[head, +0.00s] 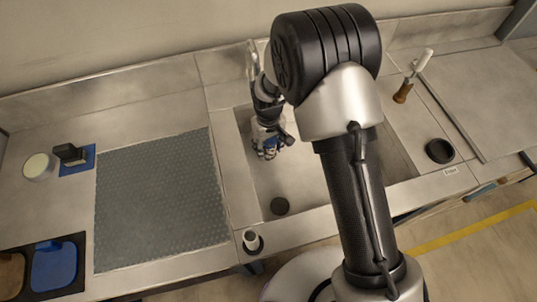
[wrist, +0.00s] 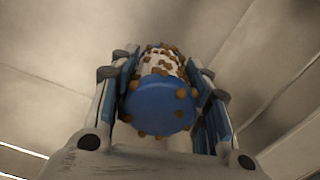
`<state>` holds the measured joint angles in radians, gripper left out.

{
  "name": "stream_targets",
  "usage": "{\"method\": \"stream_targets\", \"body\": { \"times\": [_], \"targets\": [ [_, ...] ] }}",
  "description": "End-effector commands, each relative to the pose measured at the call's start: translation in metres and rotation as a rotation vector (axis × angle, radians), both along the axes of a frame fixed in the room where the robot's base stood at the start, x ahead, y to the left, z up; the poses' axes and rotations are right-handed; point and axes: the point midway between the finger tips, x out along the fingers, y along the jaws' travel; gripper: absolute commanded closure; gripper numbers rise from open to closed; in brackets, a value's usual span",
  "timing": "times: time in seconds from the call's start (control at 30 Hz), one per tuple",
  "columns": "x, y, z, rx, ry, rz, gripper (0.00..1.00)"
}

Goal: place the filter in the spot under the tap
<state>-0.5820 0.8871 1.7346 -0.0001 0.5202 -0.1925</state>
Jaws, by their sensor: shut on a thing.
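My gripper (wrist: 165,100) is shut on the filter (wrist: 160,108), a cylinder with a blue round end and a pale body, dotted with brown lumps. The filter sits between both blue-padded fingers, with its blue end facing the wrist camera. In the head view my gripper (head: 267,144) hangs over the sink basin (head: 310,190), in its back left part. The filter is too small and covered to make out clearly there. A pale upright piece, perhaps the tap (head: 251,62), shows at the back wall, partly hidden by my arm. I cannot make out the spot under it.
A dark drain (head: 280,206) is in the basin floor. A ribbed mat (head: 160,200) lies left. A black ring (head: 440,151) and a wooden-handled tool (head: 403,92) are right. My arm hides part of the basin.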

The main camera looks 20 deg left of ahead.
Motion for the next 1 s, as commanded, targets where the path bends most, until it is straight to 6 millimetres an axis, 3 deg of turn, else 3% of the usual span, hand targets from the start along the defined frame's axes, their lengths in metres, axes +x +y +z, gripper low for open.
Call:
{"method": "stream_targets", "body": {
  "times": [0.17,0.37,0.77,0.8,1.0],
  "targets": [
    [0.000,0.000,-0.014,0.000,0.000,0.000,0.84],
    [0.000,0.000,-0.044,-0.001,0.001,0.000,0.84],
    [0.000,0.000,-0.049,0.001,-0.001,0.000,0.84],
    [0.000,0.000,-0.049,0.001,-0.001,0.000,0.55],
    [0.000,0.000,-0.048,0.001,-0.001,0.000,0.42]
  ]
}}
